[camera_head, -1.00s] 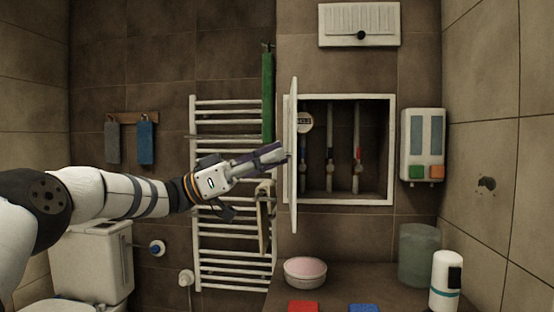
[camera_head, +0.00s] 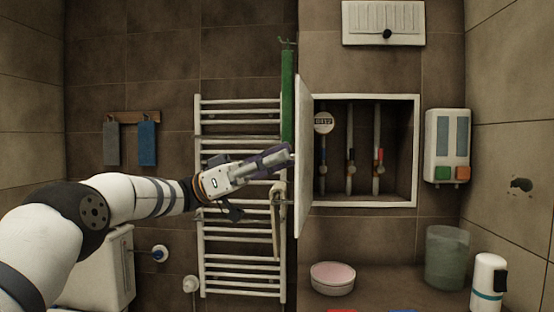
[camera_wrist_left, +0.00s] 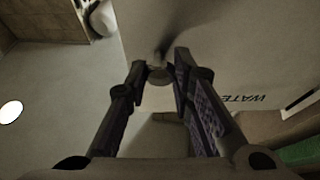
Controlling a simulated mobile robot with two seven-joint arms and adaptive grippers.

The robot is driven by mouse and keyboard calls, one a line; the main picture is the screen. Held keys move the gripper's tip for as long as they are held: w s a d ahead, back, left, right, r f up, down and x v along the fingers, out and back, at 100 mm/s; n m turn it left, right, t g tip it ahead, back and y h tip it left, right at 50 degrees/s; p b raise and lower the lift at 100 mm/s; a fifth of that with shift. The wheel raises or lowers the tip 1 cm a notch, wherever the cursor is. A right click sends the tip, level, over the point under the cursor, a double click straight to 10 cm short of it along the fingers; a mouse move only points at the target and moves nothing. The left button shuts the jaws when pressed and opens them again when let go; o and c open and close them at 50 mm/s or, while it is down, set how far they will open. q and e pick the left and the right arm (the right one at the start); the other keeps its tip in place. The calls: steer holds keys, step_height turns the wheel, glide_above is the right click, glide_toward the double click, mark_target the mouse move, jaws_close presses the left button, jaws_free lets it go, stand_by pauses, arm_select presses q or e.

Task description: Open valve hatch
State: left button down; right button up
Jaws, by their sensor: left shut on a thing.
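The white valve hatch door (camera_head: 303,155) stands swung out from the wall cabinet on its left side, seen at a steep angle in the head view. The valve pipes (camera_head: 350,150) inside are exposed. My left gripper (camera_head: 289,153) reaches the door's outer face from the left. In the left wrist view its two dark fingers (camera_wrist_left: 161,66) are closed around a small round knob (camera_wrist_left: 158,75) on the pale door (camera_wrist_left: 225,50), which bears the printed letters "WATE". The contact is hidden in the head view. My right gripper is not in view.
A white towel radiator (camera_head: 240,230) is behind my left arm, with a green item (camera_head: 288,95) at its upper right. A counter below holds a round pink-topped dish (camera_head: 332,278), a translucent bin (camera_head: 446,257) and a white dispenser (camera_head: 488,282). A two-button box (camera_head: 447,146) hangs right.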

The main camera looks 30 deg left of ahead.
arm_select(q)
steer(key=shift+r, duration=0.35)
steer(key=c, duration=1.6)
jaws_free()
steer(key=shift+o, duration=1)
steer(key=shift+f, duration=0.1)
steer(key=shift+f, duration=0.1)
steer(key=v, duration=0.7)
steer(key=shift+a, duration=0.2)
steer(key=shift+f, duration=0.1)
